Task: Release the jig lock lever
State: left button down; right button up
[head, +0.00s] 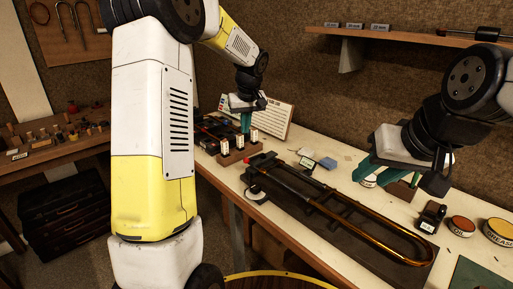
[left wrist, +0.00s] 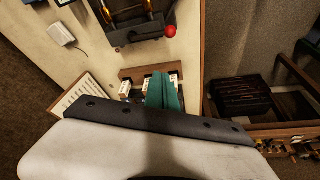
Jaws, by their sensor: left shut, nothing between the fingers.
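The jig (head: 335,215) is a long dark board on the bench holding a brass slide (head: 375,240). A red ball knob (head: 247,161), seemingly the lock lever's end, shows at its far left end. In the left wrist view the red knob (left wrist: 170,31) sits at the jig's corner, with the lever's arm hard to make out. My left gripper (head: 246,124) is shut and empty, its teal fingers pointing down over a small wooden rack, apart from the knob; the fingers (left wrist: 165,91) also show in the left wrist view. My right gripper (head: 389,178) is open above the bench's right side.
The wooden rack (head: 233,158) with small labelled blocks stands close beneath my left fingers. A white card (head: 275,119) leans behind it. Tins (head: 461,225) and a small black stand (head: 431,217) occupy the right. A shelf (head: 405,37) hangs above.

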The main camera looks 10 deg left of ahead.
aim_at(255, 157)
pick_arm(q)
jog(key=shift+s+d+f, duration=0.1)
jog(key=shift+s+f, duration=0.1)
jog(key=shift+f, duration=2.25)
jog(key=shift+s+d+f, duration=0.1)
jog(key=shift+s+f, duration=0.05)
jog(key=shift+f, duration=2.3)
